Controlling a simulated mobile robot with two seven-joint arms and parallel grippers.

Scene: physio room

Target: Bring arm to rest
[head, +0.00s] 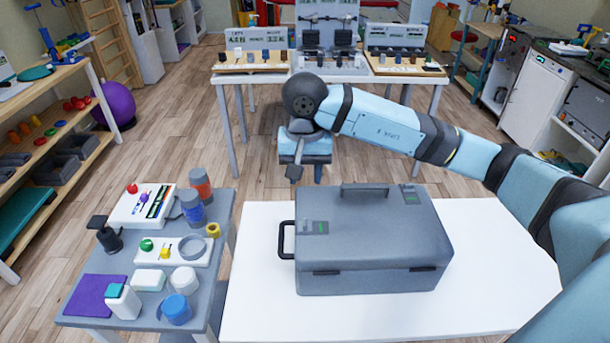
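My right arm comes in from the right edge, pale blue with dark joints, and reaches across above the far side of the white table. My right gripper (306,172) hangs down beyond the far edge of a closed grey case (372,240). Its two fingers look apart with nothing between them, and it touches nothing that I can see. My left arm and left gripper are not in view.
The case, with a top handle, stands on the white table (260,315). A grey side table (75,318) on the left holds cups, blocks and a purple mat. Behind is a bench (340,76) with instruments. A purple ball (113,105) lies left; floor between is clear.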

